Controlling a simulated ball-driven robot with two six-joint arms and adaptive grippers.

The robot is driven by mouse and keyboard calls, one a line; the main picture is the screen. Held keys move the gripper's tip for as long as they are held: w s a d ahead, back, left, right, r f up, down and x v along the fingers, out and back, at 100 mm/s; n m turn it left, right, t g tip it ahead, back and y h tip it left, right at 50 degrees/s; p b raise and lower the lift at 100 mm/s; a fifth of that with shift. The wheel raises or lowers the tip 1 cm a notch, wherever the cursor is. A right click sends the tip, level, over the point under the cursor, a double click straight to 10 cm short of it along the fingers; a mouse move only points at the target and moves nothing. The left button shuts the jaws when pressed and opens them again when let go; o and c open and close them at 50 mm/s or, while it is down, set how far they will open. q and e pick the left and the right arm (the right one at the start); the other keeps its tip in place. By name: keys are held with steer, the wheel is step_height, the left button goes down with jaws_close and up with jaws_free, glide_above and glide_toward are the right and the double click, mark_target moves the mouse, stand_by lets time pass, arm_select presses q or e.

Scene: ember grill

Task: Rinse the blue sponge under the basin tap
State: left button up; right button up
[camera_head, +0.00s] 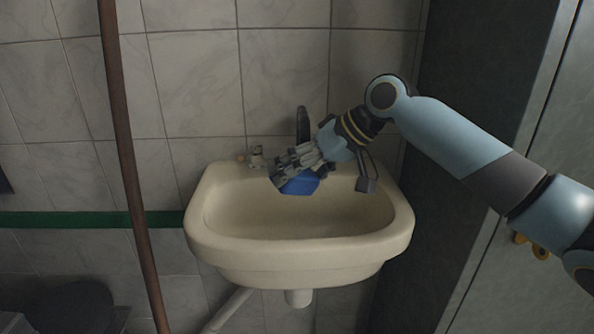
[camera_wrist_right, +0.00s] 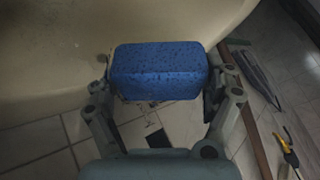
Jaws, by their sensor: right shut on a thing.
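The blue sponge (camera_head: 300,184) is held by my right gripper (camera_head: 283,177) over the back part of the cream basin (camera_head: 210,247). In the right wrist view the sponge (camera_wrist_right: 158,72) sits between the two fingers of the right gripper (camera_wrist_right: 160,88), one at each side. The dark tap (camera_head: 302,122) rises at the back of the basin, just behind the gripper. Its spout is hidden behind the gripper and sponge, so I cannot tell whether water runs. My left gripper is not in view.
Small items (camera_head: 256,156) stand on the basin's back left rim. A brown pole (camera_head: 124,150) leans at the left in front of the tiled wall. A dark cabinet side (camera_head: 470,75) stands close on the right. The basin's front bowl is clear.

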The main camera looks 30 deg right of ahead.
mark_target(295, 185)
steer(key=shift+s+a+r+p, duration=0.2)
steer(key=shift+s+a+p, duration=1.1)
steer(key=shift+s, duration=0.15)
steer(key=shift+s+a+f+p, duration=0.1)
steer(key=shift+s+a+p, duration=0.7)
steer(key=shift+s+a, duration=0.25)
steer(key=s+a+r+p, duration=0.1)
steer(key=s+r+p, duration=0.1)
steer(key=p, duration=0.1)
steer(key=s+a+r+p, duration=0.1)
steer(key=a+r+p, duration=0.1)
steer(key=p, duration=0.2)
steer(key=shift+s+a, duration=0.15)
steer(key=shift+s, duration=0.2)
